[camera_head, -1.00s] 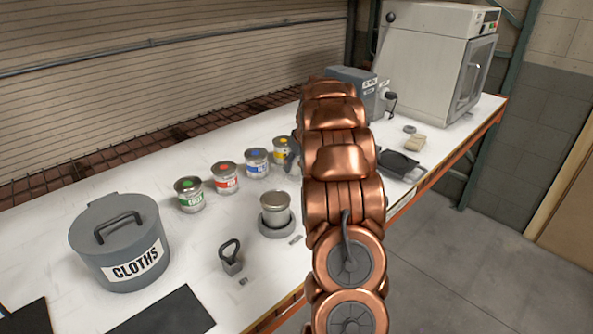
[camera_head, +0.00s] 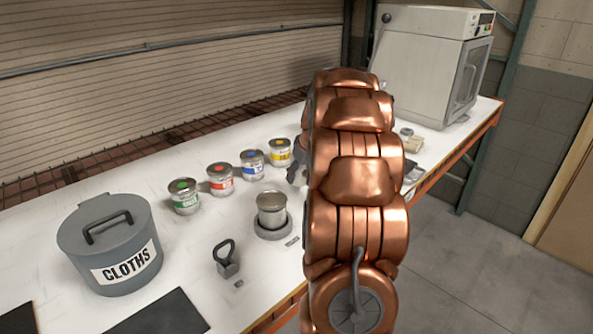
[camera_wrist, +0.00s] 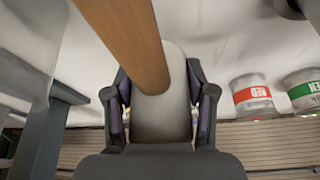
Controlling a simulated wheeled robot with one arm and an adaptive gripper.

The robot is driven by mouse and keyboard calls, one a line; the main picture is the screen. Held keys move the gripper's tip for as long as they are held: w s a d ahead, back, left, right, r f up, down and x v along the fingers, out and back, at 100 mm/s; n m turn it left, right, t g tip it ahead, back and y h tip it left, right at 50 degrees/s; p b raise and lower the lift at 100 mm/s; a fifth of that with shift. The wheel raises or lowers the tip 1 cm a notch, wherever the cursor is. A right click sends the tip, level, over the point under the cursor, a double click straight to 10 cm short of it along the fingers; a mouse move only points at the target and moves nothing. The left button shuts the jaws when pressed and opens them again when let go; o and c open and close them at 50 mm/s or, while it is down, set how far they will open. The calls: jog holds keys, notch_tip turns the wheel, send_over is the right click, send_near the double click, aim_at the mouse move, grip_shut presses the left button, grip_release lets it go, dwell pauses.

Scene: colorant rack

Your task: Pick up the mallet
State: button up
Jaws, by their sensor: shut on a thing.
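In the wrist view, the mallet shows as a wooden handle (camera_wrist: 125,40) running from the top edge down to a pale grey, rounded head (camera_wrist: 163,115). My gripper (camera_wrist: 160,95) has one dark finger on each side of the pale head and is shut on the mallet. In the head view, my copper arm hides the mallet and most of the gripper.
A grey CLOTHS bin (camera_head: 75,250) stands at the left of the white bench (camera_head: 120,195). Green (camera_head: 183,197), red (camera_head: 220,180), blue (camera_head: 252,165) and yellow (camera_head: 279,152) tins stand in a row. A plain tin (camera_head: 271,211), a looped-handle block (camera_head: 228,260) and a cabinet oven (camera_head: 425,65) are also there.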

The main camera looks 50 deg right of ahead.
jog(key=shift+s+a+r+b, duration=0.15)
jog(key=shift+s+a+b, duration=0.15)
jog(key=shift+s+a, duration=0.6)
jog(key=shift+s+a+r+b, duration=0.15)
jog(key=shift+s+a+b, duration=0.15)
jog(key=shift+s, duration=1.1)
jog(key=shift+s+a+r+b, duration=0.2)
jog(key=shift+s+a, duration=0.45)
jog(key=shift+s, duration=0.5)
